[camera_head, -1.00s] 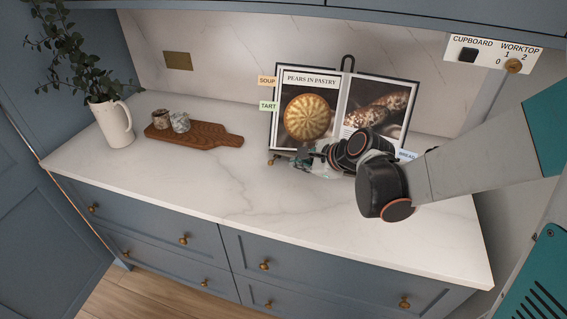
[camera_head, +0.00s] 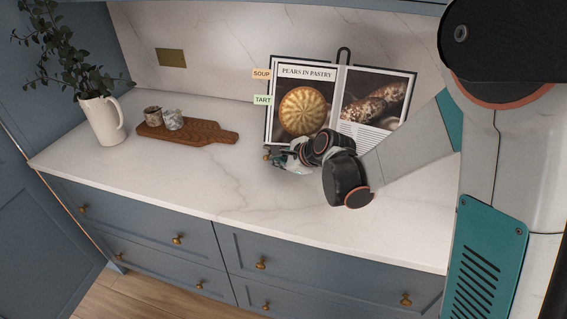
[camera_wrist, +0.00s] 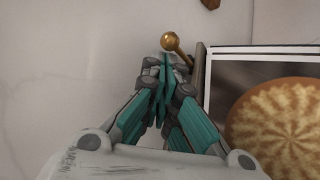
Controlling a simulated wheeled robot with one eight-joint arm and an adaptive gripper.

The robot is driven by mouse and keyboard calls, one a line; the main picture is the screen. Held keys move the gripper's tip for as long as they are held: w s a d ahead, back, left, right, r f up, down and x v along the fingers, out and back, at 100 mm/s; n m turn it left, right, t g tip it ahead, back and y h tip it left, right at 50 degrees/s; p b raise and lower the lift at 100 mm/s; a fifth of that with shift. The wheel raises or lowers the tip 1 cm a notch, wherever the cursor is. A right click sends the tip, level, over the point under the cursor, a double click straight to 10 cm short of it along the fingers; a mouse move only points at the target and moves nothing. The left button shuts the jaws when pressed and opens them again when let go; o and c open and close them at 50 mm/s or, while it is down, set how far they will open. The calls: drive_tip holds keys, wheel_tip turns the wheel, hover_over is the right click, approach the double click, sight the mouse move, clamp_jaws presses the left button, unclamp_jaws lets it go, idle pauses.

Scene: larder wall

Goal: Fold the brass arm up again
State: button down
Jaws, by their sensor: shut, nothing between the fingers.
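A brass arm ends in a round ball (camera_wrist: 170,42) in the wrist view, and a short brass stem runs from it toward the stand's edge. In the head view its brass end (camera_head: 267,154) shows at the lower left of the open cookbook (camera_head: 303,105) on its stand. Most of the arm is hidden. My gripper (camera_wrist: 164,62) is shut and empty, its teal fingertips close to the ball and stem; I cannot tell whether they touch. In the head view my gripper (camera_head: 284,160) is low in front of the book's left page.
A wooden board (camera_head: 205,133) with two small stone pots lies left, beside a white jug (camera_head: 102,122) with leafy stems. Tabs (camera_head: 262,74) stick out from the book's left edge. My arm covers the right side.

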sight(270, 154)
drive_tip(key=shift+w+d+r+m+g+p, duration=0.1)
drive_tip(key=shift+w+r+m+g+p, duration=0.15)
drive_tip(key=shift+r+m+g+p, duration=0.5)
idle(0.7)
drive_tip(key=shift+w+d+r+g+y+p, duration=0.1)
drive_tip(key=shift+w+r+g+y+p, duration=0.15)
drive_tip(key=shift+g, duration=0.3)
drive_tip(key=shift+r+g+y+p, duration=0.1)
drive_tip(key=shift+g+y+p, duration=0.2)
drive_tip(key=shift+g, duration=0.2)
drive_tip(key=w+r+m+g, duration=0.1)
drive_tip(key=g, duration=0.1)
drive_tip(key=w+d+r+m+g+y+p, duration=0.1)
drive_tip(key=shift+w+g, duration=0.25)
drive_tip(key=shift+g, duration=0.15)
drive_tip(key=shift+w+d+r+p, duration=0.1)
drive_tip(key=shift+w+p, duration=0.25)
drive_tip(key=shift+w, duration=0.25)
